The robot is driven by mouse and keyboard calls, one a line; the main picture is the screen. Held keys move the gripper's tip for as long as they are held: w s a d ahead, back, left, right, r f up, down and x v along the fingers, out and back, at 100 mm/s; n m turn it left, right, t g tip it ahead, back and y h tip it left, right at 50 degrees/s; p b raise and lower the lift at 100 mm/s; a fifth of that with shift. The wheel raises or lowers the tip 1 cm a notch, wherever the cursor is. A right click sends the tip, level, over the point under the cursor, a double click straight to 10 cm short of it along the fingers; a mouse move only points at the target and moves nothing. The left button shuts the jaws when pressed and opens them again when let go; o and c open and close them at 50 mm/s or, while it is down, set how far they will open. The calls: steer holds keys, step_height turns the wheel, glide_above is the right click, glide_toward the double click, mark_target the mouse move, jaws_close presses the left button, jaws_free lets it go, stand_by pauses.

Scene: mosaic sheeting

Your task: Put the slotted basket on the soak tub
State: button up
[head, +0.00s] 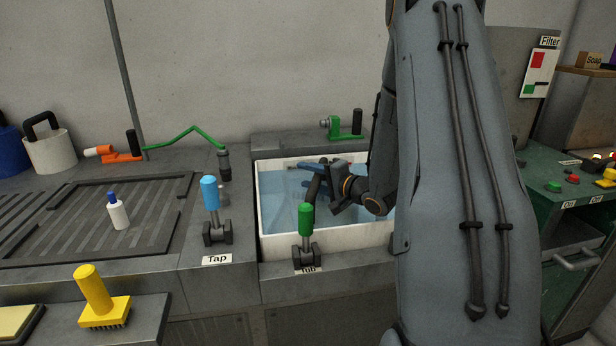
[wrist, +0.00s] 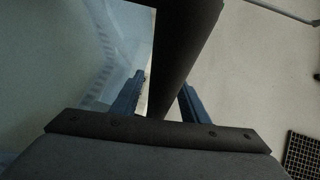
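The soak tub (head: 330,240) is a white-rimmed basin of bluish water set in the grey counter, with a "Tub" label at its front. My gripper (head: 318,165) is low over the tub's water in the head view, beside a dark curved bar (head: 314,188). In the wrist view a thick dark bar (wrist: 172,70) runs between the two blue fingers of my gripper (wrist: 160,95). A thin pale gap shows beside the left finger, so a firm hold is not clear. The bar may be the slotted basket's handle; I cannot make out the basket's body.
A green-topped lever (head: 305,222) stands at the tub's front edge. A blue-topped lever (head: 210,195) and green spout (head: 190,132) stand left. A small bottle (head: 118,213) is on the ribbed drainer (head: 60,235). A green machine (head: 575,220) stands right.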

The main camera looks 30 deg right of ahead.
mark_target(321, 179)
steer(key=v, duration=0.7)
steer(key=shift+s, duration=0.25)
steer(key=shift+r, duration=0.2)
stand_by(0.4)
